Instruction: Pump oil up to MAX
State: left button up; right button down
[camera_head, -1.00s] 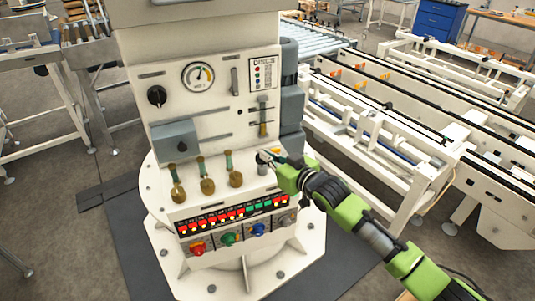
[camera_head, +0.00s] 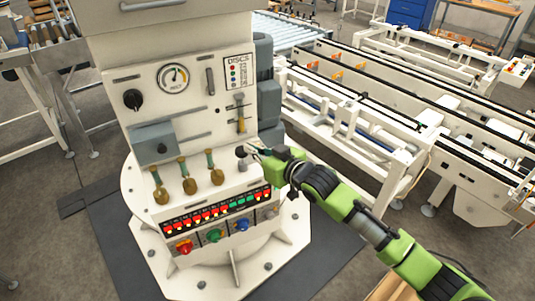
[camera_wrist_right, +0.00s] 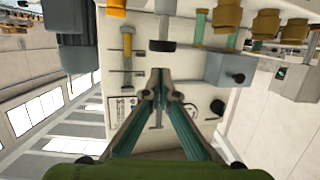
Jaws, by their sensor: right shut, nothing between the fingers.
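The oil sight gauge (camera_head: 240,121), a narrow upright tube with yellow in its lower part, is on the machine front; its marks are too small to read. It shows upside down in the right wrist view (camera_wrist_right: 127,45). A short pump plunger with a dark cap (camera_head: 241,151) stands on the ledge below it; the cap also shows in the wrist view (camera_wrist_right: 162,46). My right gripper (camera_head: 254,150) is shut and empty, its tips close by the cap (camera_wrist_right: 160,74); I cannot tell whether they touch. My left gripper is out of view.
Several brass-ended levers (camera_head: 187,183) stand left of the plunger. Below are lit indicators and coloured knobs (camera_head: 214,235). A round dial (camera_head: 173,78), a black knob (camera_head: 132,99) and a grey box (camera_head: 154,143) are on the front. Conveyors (camera_head: 370,120) lie to the right.

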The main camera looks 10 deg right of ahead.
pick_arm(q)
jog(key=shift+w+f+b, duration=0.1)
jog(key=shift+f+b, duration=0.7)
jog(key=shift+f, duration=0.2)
pick_arm(e)
jog(key=v, duration=0.7)
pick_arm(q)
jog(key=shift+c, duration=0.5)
pick_arm(e)
jog(key=shift+r, duration=0.15)
